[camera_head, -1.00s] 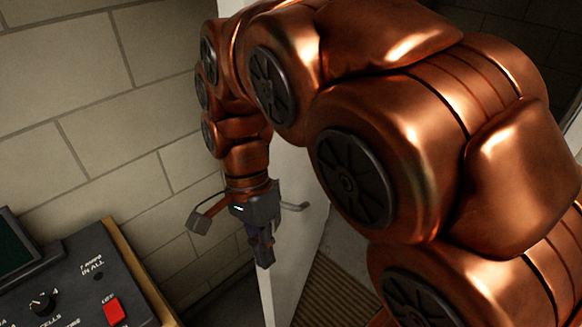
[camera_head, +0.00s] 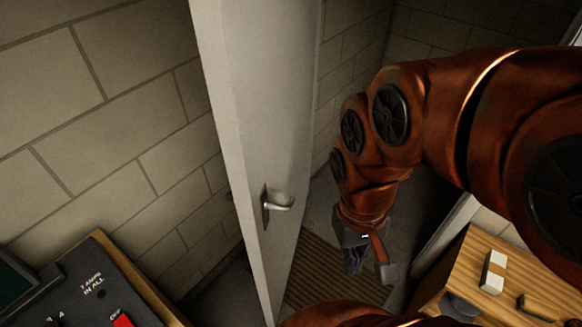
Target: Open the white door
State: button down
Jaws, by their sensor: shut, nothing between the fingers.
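The white door (camera_head: 272,140) stands ajar in the head view, its edge turned toward me, with floor and walls visible past it on the right. A silver lever handle (camera_head: 279,202) sits on its right face, below the middle of the picture. My gripper (camera_head: 354,270) is to the right of the door and lower than the handle, apart from both. It points down over the floor in the doorway. Its fingers are shut and empty. My copper-coloured arm covers part of the space behind.
A ribbed brown mat (camera_head: 325,276) lies on the floor below my gripper. A wooden cabinet (camera_head: 500,262) with a small white block (camera_head: 494,271) stands at right. A black control box (camera_head: 85,290) is at lower left. A block wall (camera_head: 120,130) rises behind it.

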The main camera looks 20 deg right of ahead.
aim_at(257, 57)
jog(key=z, duration=0.85)
jog(key=k, duration=0.7)
jog(key=u, duration=1.6)
